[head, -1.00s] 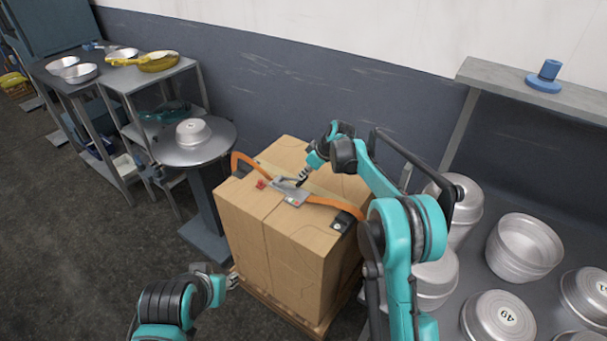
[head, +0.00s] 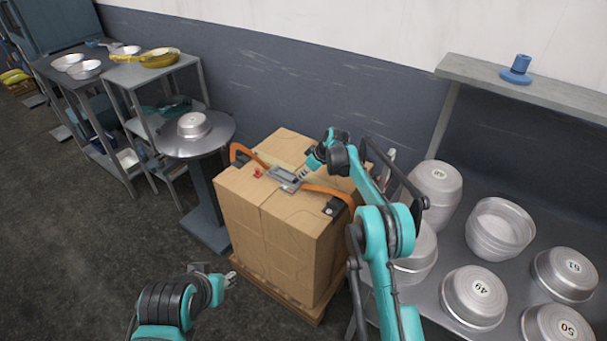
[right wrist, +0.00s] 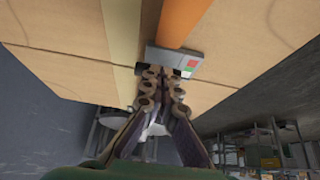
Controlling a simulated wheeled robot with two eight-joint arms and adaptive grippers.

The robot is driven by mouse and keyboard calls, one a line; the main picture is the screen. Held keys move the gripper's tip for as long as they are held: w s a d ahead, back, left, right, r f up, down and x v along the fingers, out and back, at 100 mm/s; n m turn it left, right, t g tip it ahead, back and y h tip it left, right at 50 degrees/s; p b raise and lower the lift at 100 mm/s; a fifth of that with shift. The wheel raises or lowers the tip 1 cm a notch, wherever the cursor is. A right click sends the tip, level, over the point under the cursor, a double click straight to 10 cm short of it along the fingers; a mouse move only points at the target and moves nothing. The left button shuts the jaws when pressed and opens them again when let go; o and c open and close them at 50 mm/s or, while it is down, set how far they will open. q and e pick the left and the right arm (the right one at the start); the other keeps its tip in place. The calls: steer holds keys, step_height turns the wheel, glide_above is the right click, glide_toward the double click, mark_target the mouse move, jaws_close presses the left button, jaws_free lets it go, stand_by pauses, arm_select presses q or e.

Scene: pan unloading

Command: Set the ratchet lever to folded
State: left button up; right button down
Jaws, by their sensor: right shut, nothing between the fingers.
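The grey metal ratchet (head: 283,178) lies on top of the strapped cardboard boxes (head: 262,212), in line with an orange strap (head: 325,190). Its lever looks low and flat along the strap, but it is too small to tell its exact angle. My right gripper (head: 303,174) is shut and empty, close beside the ratchet on its right. In the right wrist view, the fingertips (right wrist: 163,72) are at the edge of the ratchet (right wrist: 180,60), which has small red and green marks; contact is unclear. My left gripper (head: 230,279) is low in front of the boxes, away from the ratchet.
The boxes stand on a wooden pallet (head: 285,300). A round stand (head: 215,140) with a pan is behind left. A bench (head: 425,300) with several metal pans is at the right. A shelf (head: 560,93) bears a blue object (head: 517,70).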

steer(key=v, duration=1.3)
steer(key=s+d+r+m+t+h, duration=0.1)
steer(key=s+d+r+m, duration=0.2)
steer(key=s+r, duration=0.5)
steer(key=s+d+r+m+t+h, duration=0.1)
steer(key=s+d+r+m, duration=0.15)
steer(key=s, duration=0.95)
steer(key=s+d+f+m+h, duration=0.1)
steer(key=s+f, duration=0.1)
steer(key=s, duration=0.6)
steer(key=s+d+f+m+t+h, duration=0.1)
steer(key=s+d+f+m, duration=0.1)
steer(key=s, duration=0.6)
steer(key=s+d+f+m, duration=0.2)
steer(key=s+f, duration=0.1)
steer(key=s, duration=0.5)
steer(key=shift+s+f+t+h, duration=0.2)
steer(key=shift+f+t+h, duration=0.1)
steer(key=shift+h, duration=0.1)
